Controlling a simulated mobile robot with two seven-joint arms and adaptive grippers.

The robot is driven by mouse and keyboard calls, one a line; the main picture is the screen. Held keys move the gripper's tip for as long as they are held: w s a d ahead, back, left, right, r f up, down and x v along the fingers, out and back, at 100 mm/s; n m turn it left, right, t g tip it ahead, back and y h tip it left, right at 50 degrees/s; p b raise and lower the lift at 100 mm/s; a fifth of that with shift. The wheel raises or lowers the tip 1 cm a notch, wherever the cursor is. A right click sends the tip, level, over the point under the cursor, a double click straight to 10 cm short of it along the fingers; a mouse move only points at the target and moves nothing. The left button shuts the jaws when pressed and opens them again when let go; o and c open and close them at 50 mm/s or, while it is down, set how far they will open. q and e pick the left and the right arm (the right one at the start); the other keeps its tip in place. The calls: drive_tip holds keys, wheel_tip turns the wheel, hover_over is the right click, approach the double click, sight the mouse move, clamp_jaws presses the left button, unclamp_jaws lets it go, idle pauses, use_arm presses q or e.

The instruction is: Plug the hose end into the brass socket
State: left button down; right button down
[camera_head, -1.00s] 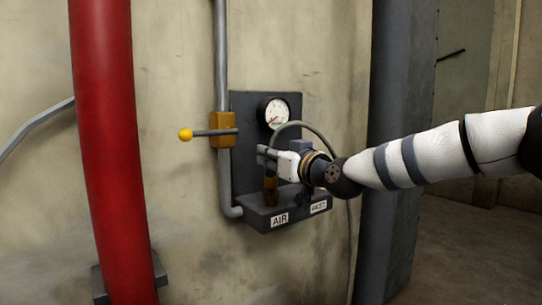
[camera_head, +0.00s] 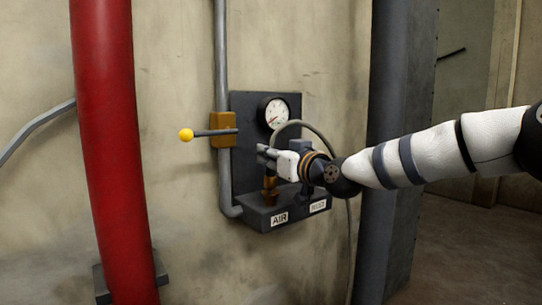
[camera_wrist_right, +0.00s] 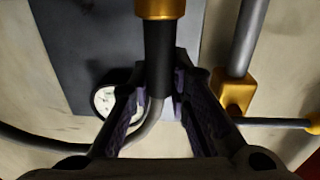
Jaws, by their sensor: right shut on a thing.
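My right gripper (camera_head: 265,154) comes in from the right in front of the wall panel and is shut on the hose end. In the right wrist view, the black hose end (camera_wrist_right: 159,55) lies between the two fingers (camera_wrist_right: 160,105). A brass piece (camera_wrist_right: 160,8) sits beyond it at the top edge. In the head view, brass (camera_head: 270,183) shows just below the fingers, above the shelf marked AIR. The brass socket (camera_head: 269,197) stands on that shelf, in line under the hose end. I cannot tell whether the two are joined. My left gripper is not in view.
The dark panel (camera_head: 241,120) carries a white gauge (camera_head: 277,113). Left of it are a grey pipe and a brass valve (camera_head: 222,130) with a yellow-knobbed lever (camera_head: 187,134). The hose (camera_head: 325,137) loops over my gripper. A red pipe (camera_head: 112,150) and dark column (camera_head: 394,150) flank the panel.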

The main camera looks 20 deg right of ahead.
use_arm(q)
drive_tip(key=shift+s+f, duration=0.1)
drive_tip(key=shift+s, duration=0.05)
use_arm(e)
drive_tip(key=shift+f, duration=0.75)
drive_tip(key=c, duration=1.8)
unclamp_jaws()
